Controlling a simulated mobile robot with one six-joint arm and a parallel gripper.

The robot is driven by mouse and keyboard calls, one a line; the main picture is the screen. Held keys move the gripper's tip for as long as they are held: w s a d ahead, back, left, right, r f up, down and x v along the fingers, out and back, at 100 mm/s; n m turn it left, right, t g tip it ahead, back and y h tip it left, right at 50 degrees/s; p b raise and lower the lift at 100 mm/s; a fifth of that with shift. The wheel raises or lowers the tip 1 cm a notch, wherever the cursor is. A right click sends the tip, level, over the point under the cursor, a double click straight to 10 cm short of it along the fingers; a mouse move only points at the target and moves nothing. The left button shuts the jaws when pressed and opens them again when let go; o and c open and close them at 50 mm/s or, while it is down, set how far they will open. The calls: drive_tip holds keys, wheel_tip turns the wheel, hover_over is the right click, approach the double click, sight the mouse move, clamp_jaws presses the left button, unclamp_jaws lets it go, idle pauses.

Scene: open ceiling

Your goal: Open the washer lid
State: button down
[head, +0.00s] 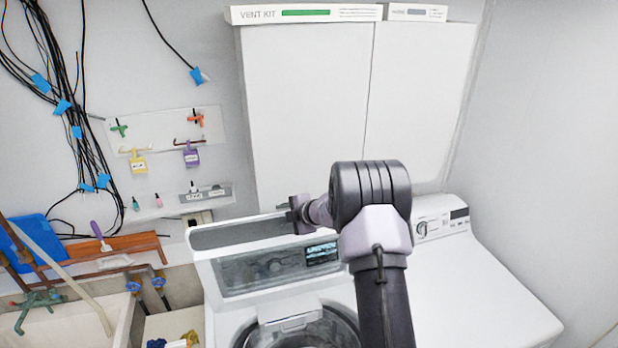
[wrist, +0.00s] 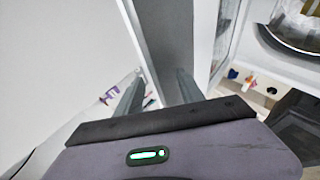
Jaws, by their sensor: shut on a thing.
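The washer (head: 222,283) is a white machine with a round front door below. Its lid (head: 235,234) is a grey panel with a pale rim. It stands raised at the back of the washer's top, tilted up, above the dark glassy top area (head: 262,268). My gripper (head: 297,214) is at the right end of the lid's upper edge. In the wrist view, the fingers of my gripper (wrist: 158,92) are on either side of the grey lid panel (wrist: 165,40), shut on it. My arm hides part of the washer's right side.
A white dryer (head: 480,290) stands to the right. White cabinets (head: 305,110) hang behind, with a vent kit box (head: 300,14) on top. A sink (head: 75,325) and wooden boards (head: 110,248) are at left. Cables (head: 75,90) hang on the left wall.

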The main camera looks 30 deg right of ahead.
drive_tip(key=shift+w+r, duration=0.35)
drive_tip(key=shift+r, duration=0.15)
drive_tip(key=c, duration=1.1)
unclamp_jaws()
drive_tip(key=shift+w+a+f, duration=0.1)
drive_tip(key=shift+w, duration=0.25)
drive_tip(key=s+d+r+b, duration=0.1)
drive_tip(key=s+d+r, duration=0.1)
drive_tip(key=s, duration=0.1)
drive_tip(key=shift+s+r+b, duration=0.25)
drive_tip(key=shift+r+b, duration=0.05)
drive_tip(key=shift+b, duration=0.05)
drive_tip(key=a+v, duration=0.1)
drive_tip(key=v, duration=1.1)
drive_tip(key=shift+s+b, duration=0.45)
drive_tip(key=shift+s, duration=0.15)
drive_tip(key=shift+d, duration=0.1)
drive_tip(key=shift+f, duration=0.1)
